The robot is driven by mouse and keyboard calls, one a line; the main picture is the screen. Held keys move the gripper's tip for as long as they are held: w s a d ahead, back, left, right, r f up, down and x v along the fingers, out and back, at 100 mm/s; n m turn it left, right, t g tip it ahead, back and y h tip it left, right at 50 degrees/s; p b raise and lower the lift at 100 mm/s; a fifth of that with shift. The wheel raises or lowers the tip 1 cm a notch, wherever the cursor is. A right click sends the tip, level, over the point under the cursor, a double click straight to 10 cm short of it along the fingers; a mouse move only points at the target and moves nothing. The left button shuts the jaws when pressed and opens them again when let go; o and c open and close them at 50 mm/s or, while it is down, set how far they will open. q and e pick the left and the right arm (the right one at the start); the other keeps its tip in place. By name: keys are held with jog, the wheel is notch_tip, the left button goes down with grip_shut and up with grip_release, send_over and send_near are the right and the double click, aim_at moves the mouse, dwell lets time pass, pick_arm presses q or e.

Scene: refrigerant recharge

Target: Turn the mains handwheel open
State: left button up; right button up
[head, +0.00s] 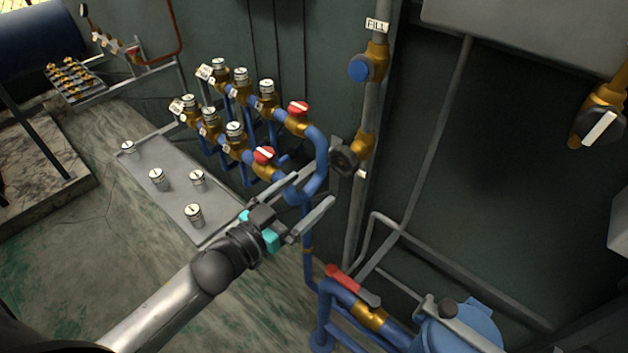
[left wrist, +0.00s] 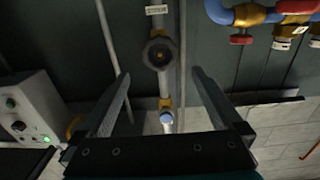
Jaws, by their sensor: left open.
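The black handwheel (head: 343,160) sits on a brass valve (head: 364,146) on the upright grey pipe, with a small white label beside it. The left wrist view shows the handwheel (left wrist: 159,53) nearly face on, beyond and between my fingers. A label (left wrist: 156,10) is near it, too small to read surely. My left gripper (head: 314,190) is open and empty, its fingers pointing toward the wall, short of the handwheel and below it in the head view. They look apart from the wheel. My right gripper is not in view.
A blue knob (head: 359,69) sits higher on the same pipe. Blue pipes with red-handled valves (head: 299,107) run close left of the handwheel. A red lever (head: 350,284) and a blue tank (head: 460,329) are below right. A grey plate (head: 169,204) carries several capped fittings.

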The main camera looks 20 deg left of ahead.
aim_at(340, 164)
pick_arm(q)
jog(key=b+x, duration=0.2)
jog(key=x, duration=0.7)
jog(key=shift+w, duration=0.1)
jog(key=shift+c, duration=0.4)
jog(key=c, duration=1.2)
jog(key=n+p, duration=0.1)
jog(key=n, duration=0.1)
jog(key=shift+r+n, duration=0.15)
jog(key=shift+n, duration=0.15)
jog(key=shift+n+p, duration=0.7)
jog(key=shift+n, duration=0.4)
